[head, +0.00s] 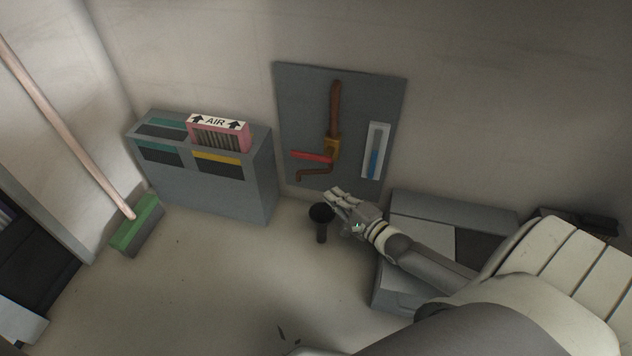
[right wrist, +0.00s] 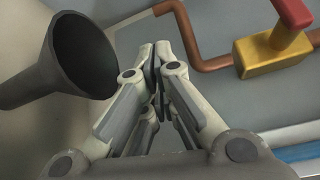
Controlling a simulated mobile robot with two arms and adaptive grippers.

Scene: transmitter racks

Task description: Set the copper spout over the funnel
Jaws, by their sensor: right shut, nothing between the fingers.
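The copper spout (head: 312,172) hangs from a brass valve body (head: 332,150) on the grey wall panel, pointing left and ending in a short downturn. A red lever (head: 311,156) sits on the valve. The dark funnel (head: 321,213) stands below the panel, slightly right of the spout's end. My right gripper (head: 333,196) is shut and empty, just right of and above the funnel. In the right wrist view the funnel (right wrist: 84,55) is left of the fingers (right wrist: 157,55), and the spout (right wrist: 183,35) is beyond them. I cannot tell whether the fingers touch anything. My left gripper is not visible.
A blue-filled gauge (head: 375,152) is on the panel's right. A grey cabinet (head: 205,185) with a pink AIR filter (head: 220,135) stands left. A grey box (head: 405,280) stands right, below my right arm. A green broom (head: 137,226) leans at left.

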